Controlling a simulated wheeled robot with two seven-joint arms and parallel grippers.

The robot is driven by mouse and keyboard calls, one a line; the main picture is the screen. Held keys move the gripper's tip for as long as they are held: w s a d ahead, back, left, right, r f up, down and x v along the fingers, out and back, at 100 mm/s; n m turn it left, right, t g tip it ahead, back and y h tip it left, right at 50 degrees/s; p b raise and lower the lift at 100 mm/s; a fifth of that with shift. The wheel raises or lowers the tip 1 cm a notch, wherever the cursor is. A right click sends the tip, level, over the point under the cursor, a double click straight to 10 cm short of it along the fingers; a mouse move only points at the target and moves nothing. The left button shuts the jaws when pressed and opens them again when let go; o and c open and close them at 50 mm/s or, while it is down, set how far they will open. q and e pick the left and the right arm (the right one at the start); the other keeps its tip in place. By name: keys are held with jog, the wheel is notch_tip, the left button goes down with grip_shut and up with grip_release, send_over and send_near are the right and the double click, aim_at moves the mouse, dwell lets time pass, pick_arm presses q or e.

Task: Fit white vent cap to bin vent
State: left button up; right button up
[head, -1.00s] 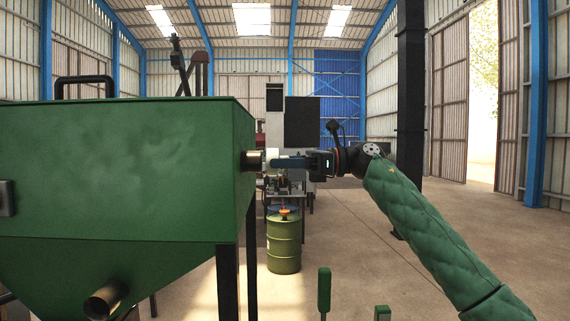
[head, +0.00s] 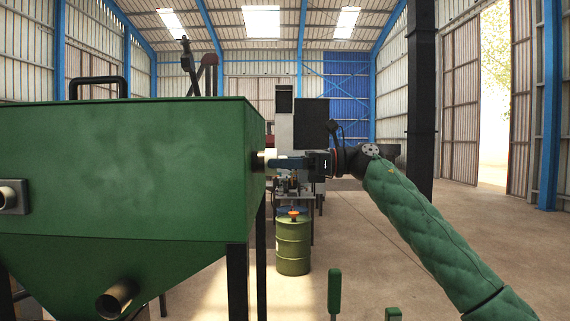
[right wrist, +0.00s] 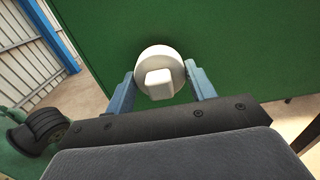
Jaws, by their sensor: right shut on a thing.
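The white vent cap (right wrist: 158,72) is a round disc with a square knob, held between the two blue fingers of my right gripper (right wrist: 160,88) in the right wrist view. In the head view, my right gripper (head: 285,163) is shut on the cap (head: 270,158), level with a short metal pipe stub (head: 258,163) on the right side of the green bin (head: 140,165). The cap is right at the stub's end; I cannot tell whether they touch. In the wrist view the cap hides whatever lies behind it on the bin wall. My left gripper is out of view.
A green drum (head: 293,245) stands on the floor behind, below the gripper. Machinery (head: 300,130) stands further back. Another pipe (head: 118,299) juts from the bin's lower slope. Two green upright pieces (head: 334,290) show at the bottom. The floor to the right is open.

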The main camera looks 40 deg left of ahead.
dwell(0.4)
jog(key=o, duration=1.5)
jog(key=shift+w+d+f, duration=0.1)
jog(key=shift+w+d, duration=0.05)
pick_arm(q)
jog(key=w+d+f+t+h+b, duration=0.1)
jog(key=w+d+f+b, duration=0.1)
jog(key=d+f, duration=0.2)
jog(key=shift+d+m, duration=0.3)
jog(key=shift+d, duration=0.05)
pick_arm(e)
jog(key=shift+v, duration=3.75)
